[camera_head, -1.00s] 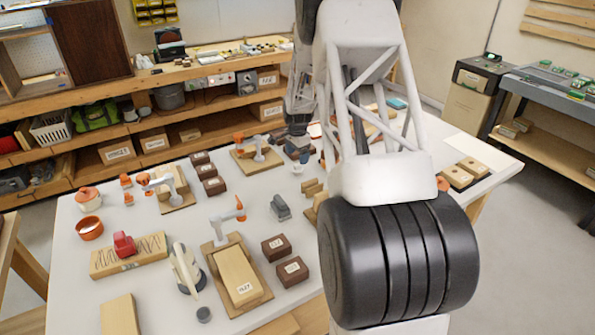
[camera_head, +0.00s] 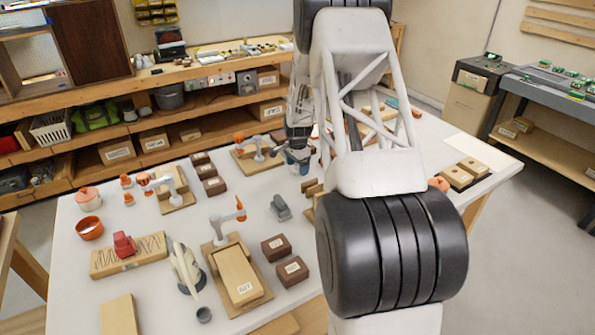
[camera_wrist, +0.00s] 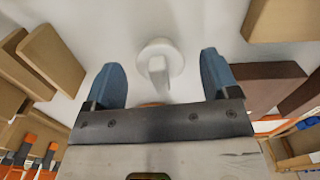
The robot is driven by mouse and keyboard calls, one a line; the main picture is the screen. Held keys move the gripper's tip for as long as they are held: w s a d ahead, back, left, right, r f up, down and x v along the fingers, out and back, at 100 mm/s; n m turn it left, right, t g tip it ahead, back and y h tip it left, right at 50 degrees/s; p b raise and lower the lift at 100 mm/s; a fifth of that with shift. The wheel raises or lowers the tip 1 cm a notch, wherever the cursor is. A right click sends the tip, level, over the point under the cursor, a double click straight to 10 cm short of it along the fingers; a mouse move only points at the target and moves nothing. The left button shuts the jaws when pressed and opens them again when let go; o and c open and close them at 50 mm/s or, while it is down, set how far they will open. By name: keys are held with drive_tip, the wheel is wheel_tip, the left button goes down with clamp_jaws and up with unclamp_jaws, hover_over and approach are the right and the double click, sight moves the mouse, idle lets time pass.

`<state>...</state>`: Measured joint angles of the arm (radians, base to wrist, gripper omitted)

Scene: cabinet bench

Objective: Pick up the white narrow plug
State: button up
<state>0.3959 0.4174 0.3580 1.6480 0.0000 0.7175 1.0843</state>
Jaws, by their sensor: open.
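The white narrow plug (camera_wrist: 158,68) shows in the wrist view as a round white disc with a narrow white stem. It rests on the white tabletop between my two blue fingertips and a little ahead of them, with a gap on each side. My gripper (camera_wrist: 164,80) is open and empty. In the head view my gripper (camera_head: 298,163) is low over the middle of the table, and the plug cannot be made out there.
In the wrist view, wooden blocks (camera_wrist: 52,58) stand at the left, with a tan block (camera_wrist: 283,20) and a dark brown block (camera_wrist: 266,84) at the right. In the head view, dark brown boxes (camera_head: 214,186) stand left of my gripper.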

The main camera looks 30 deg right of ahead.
idle(0.4)
drive_tip(key=c, duration=1)
drive_tip(key=shift+c, duration=0.2)
drive_tip(key=shift+r, duration=0.1)
drive_tip(key=shift+r, duration=4.95)
